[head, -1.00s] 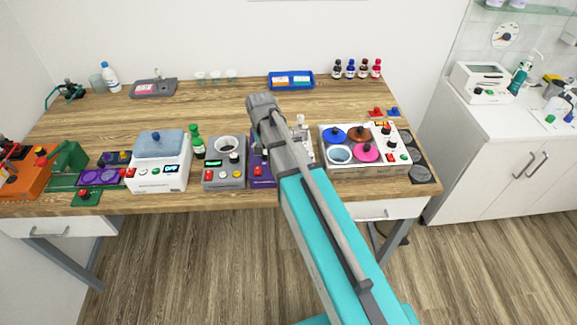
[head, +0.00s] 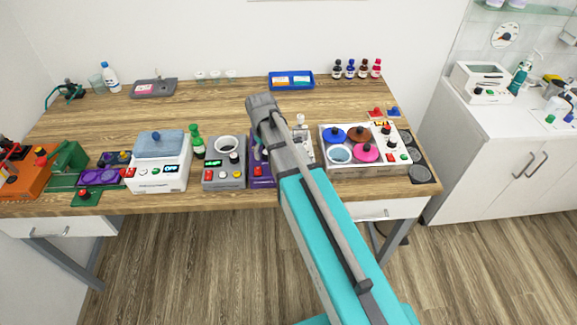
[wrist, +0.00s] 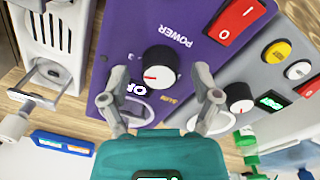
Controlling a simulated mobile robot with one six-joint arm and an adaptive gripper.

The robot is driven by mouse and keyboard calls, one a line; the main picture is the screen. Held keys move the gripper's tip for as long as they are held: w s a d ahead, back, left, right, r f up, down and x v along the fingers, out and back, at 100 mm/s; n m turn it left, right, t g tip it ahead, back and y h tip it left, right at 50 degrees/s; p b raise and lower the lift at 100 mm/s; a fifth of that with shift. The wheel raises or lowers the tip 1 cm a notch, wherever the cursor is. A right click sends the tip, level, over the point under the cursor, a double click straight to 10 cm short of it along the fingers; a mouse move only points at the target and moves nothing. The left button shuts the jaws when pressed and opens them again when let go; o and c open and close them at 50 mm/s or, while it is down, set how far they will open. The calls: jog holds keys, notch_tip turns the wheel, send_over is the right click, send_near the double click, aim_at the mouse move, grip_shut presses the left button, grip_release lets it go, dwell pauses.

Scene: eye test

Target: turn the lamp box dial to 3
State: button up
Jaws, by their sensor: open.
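A purple box with the label POWER (wrist: 190,25) fills the middle of the wrist view. I take it for the lamp box, though no lamp name is readable. Its dial (wrist: 160,67) has a white face with a small red mark and a black rim. In the head view the purple box (head: 258,167) is mostly hidden by my arm, and my fingers are hidden.
A red rocker switch (wrist: 236,20) is on the purple box. A grey box (head: 223,175) stands close beside it, with its own dial (wrist: 238,97) near one finger. A white box (wrist: 52,35) is on the other side. The table behind (head: 225,105) is mostly clear.

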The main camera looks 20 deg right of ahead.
aim_at(266, 153)
jog(key=n, duration=1)
notch_tip(266, 153, up, 14)
jog(key=p, duration=1.4)
jog(key=s+d+f+m+b, duration=0.1)
jog(key=s+f+m+b, duration=0.2)
jog(key=s+m, duration=0.3)
jog(key=s+d+f+m+b, duration=0.2)
jog(key=s+f+m+b, duration=0.2)
jog(key=s+m, duration=0.3)
jog(key=shift+s+d+f+m+b, duration=0.25)
jog(key=shift+s+f+m+b, duration=0.05)
jog(key=shift+s, duration=0.15)
dwell(0.4)
